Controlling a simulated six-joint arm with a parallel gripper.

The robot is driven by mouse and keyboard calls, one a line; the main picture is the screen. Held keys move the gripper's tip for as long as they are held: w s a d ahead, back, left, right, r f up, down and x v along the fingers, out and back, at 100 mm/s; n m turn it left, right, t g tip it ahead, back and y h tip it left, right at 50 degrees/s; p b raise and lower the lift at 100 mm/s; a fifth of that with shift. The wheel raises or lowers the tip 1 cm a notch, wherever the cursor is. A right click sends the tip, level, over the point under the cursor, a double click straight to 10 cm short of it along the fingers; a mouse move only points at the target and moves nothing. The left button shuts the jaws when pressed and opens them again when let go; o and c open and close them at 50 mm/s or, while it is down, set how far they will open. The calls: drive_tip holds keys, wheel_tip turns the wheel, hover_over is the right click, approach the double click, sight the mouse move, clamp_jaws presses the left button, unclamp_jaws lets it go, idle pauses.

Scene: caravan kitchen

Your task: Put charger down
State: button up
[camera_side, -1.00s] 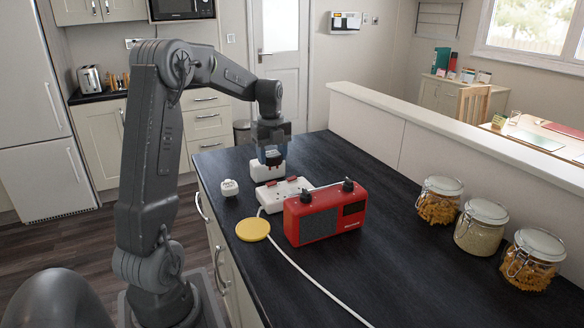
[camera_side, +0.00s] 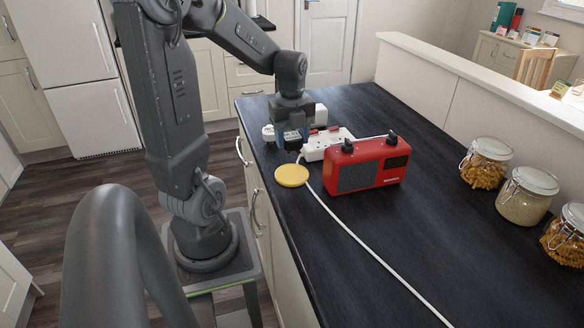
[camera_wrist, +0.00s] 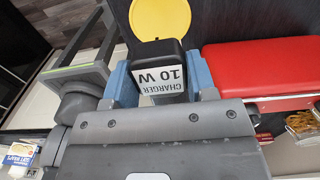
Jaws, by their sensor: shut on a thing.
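The charger is a small black block with a white label reading "CHARGER 10 W" in the wrist view (camera_wrist: 162,66). It sits between the blue fingers of my gripper (camera_wrist: 160,80), which is shut on it. In the side view my gripper (camera_side: 293,132) points down over the counter's left part (camera_side: 330,235), with the dark charger (camera_side: 292,141) low between its fingers. A white plug-like block (camera_side: 268,133) is just left of it, and the white power strip (camera_side: 327,142) is close on its right. I cannot tell whether the charger touches the counter.
A yellow disc (camera_side: 292,175) lies in front of my gripper, and a red radio (camera_side: 367,164) stands to the right. A white block (camera_side: 320,114) is behind the strip. A white cable (camera_side: 375,257) crosses the counter. Jars (camera_side: 487,163) stand far right.

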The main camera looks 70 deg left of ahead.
wheel_tip(320, 180, down, 7)
drive_tip(key=shift+r, duration=0.15)
idle(0.4)
drive_tip(key=o, duration=0.9)
